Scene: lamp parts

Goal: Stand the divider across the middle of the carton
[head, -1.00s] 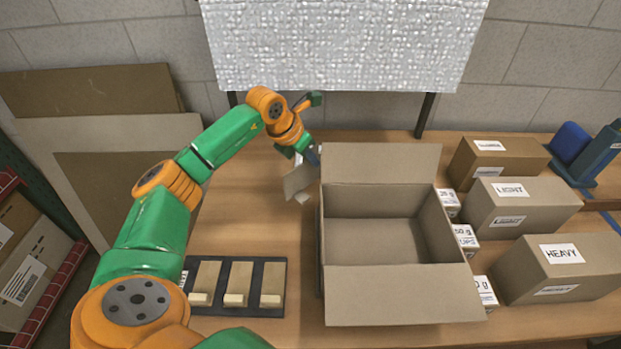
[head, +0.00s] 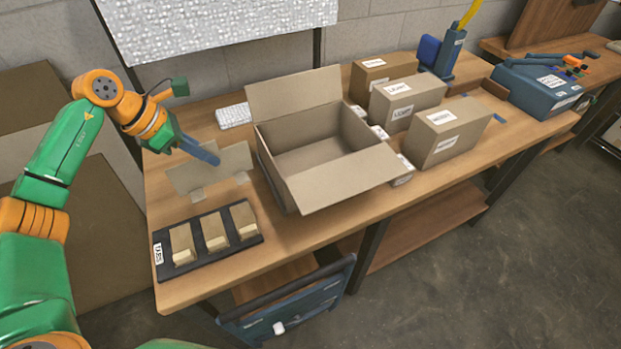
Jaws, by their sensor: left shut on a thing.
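The open, empty carton (head: 330,190) stands on the wooden table, its flaps spread outward. The divider (head: 235,162), a flat grey-brown cardboard sheet with small pale tabs at its lower edge, is upright just left of the carton and outside it. My left gripper (head: 207,155) comes from the back left and is shut on the divider near its top edge. I cannot tell whether the divider's lower edge touches the table. My right gripper is not in view.
A dark rack (head: 207,240) with several small wooden blocks lies in front of the divider. Labelled boxes (head: 450,132) stand right of the carton, with small white boxes (head: 403,170) between. A bubble-textured white sheet (head: 210,25) hangs behind. A blue holder (head: 443,52) stands at the back.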

